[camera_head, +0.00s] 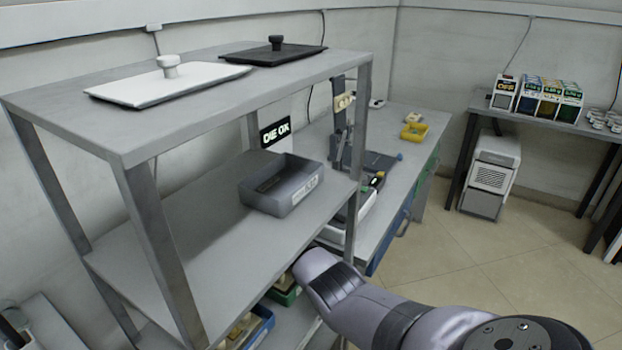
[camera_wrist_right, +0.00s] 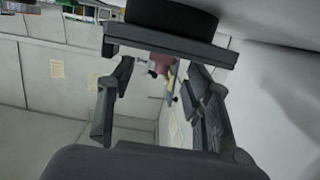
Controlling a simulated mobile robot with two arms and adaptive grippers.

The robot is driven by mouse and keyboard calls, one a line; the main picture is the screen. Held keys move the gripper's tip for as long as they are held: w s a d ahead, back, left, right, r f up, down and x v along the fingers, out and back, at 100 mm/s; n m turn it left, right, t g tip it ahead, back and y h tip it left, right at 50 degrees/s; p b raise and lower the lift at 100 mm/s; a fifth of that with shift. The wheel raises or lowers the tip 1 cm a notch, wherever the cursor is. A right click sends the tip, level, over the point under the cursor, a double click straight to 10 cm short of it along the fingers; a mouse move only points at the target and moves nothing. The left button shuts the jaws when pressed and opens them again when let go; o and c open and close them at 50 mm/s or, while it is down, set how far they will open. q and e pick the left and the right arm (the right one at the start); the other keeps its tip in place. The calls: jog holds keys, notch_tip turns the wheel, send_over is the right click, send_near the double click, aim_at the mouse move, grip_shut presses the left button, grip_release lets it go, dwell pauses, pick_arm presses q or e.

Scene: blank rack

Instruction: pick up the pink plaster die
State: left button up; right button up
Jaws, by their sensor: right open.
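I cannot make out a pink plaster die for certain in either view. In the right wrist view a small dull-pink shape (camera_wrist_right: 158,64) shows between the fingers, close to the gripper's crossbar; I cannot tell what it is. My right gripper (camera_wrist_right: 158,115) is open, its two dark fingers spread wide apart. In the head view my right arm reaches in from the lower right to the rack's lower level, and its gripper is hidden there. My left gripper is in neither view.
A grey rack (camera_head: 185,240) fills the left, with a grey bin (camera_head: 283,190) on its middle shelf. Green (camera_head: 286,297) and blue (camera_head: 262,330) bins with contents sit lower, beside my arm. A white lid (camera_head: 168,84) and black lid (camera_head: 272,53) lie on top.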

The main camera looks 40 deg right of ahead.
grip_shut()
dwell(0.7)
